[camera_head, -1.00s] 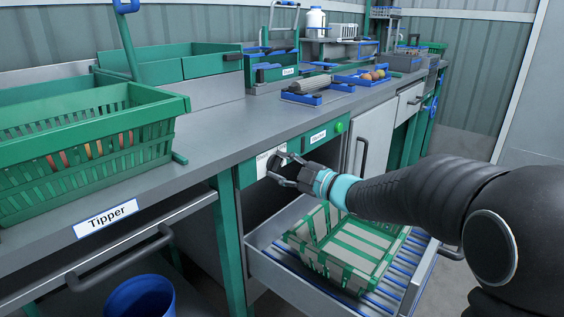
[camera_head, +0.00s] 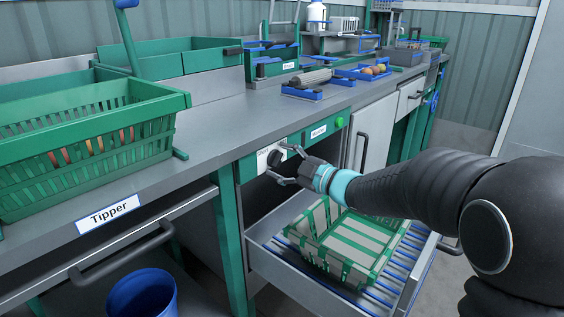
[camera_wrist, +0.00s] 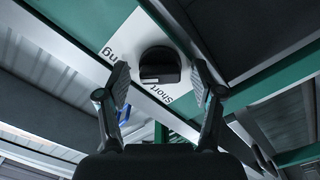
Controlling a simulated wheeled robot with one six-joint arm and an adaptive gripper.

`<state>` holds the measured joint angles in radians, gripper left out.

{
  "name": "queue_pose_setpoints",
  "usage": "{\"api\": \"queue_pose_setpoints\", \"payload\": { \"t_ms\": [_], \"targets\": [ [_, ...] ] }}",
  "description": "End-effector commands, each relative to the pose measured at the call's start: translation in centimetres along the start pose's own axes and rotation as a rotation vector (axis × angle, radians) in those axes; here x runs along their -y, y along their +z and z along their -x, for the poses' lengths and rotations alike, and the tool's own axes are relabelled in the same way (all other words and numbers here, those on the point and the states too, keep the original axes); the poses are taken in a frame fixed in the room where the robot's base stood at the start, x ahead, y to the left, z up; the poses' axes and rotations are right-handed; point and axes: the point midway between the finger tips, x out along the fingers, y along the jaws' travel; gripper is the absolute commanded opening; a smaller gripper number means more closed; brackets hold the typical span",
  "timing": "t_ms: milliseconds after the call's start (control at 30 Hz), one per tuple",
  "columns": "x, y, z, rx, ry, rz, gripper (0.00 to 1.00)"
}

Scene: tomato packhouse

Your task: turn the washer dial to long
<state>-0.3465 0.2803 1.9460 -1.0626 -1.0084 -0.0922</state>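The washer dial (camera_wrist: 160,65) is a round black knob on a white label plate (camera_wrist: 122,38) in the wrist view. "Short" is printed below right of it and the visible letters "ng" to its upper left. A small pale mark shows near the knob's lower edge; I cannot tell which word it points to. In the head view the dial (camera_head: 274,158) sits on the green front rail. My gripper (camera_head: 280,162) is open in front of it. In the wrist view its two fingers (camera_wrist: 160,84) stand apart, one on each side of the dial, with visible gaps.
Below the dial an open drawer (camera_head: 272,281) with blue rollers holds a green and grey crate (camera_head: 345,240). A green basket (camera_head: 120,130) stands on the counter (camera_head: 215,130) at left. A blue bin (camera_head: 142,295) is below. A cabinet handle (camera_head: 363,150) is to the right.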

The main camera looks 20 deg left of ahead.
Motion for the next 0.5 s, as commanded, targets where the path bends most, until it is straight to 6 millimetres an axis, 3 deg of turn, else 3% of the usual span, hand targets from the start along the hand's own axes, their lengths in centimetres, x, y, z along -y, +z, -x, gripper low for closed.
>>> {"api": "queue_pose_setpoints", "payload": {
  "t_ms": [267,500],
  "targets": [
    [-0.1,0.0,0.9,0.002,0.0,0.001,0.67],
    [-0.1,0.1,5.1,0.003,0.002,0.0,0.67]
  ]
}}
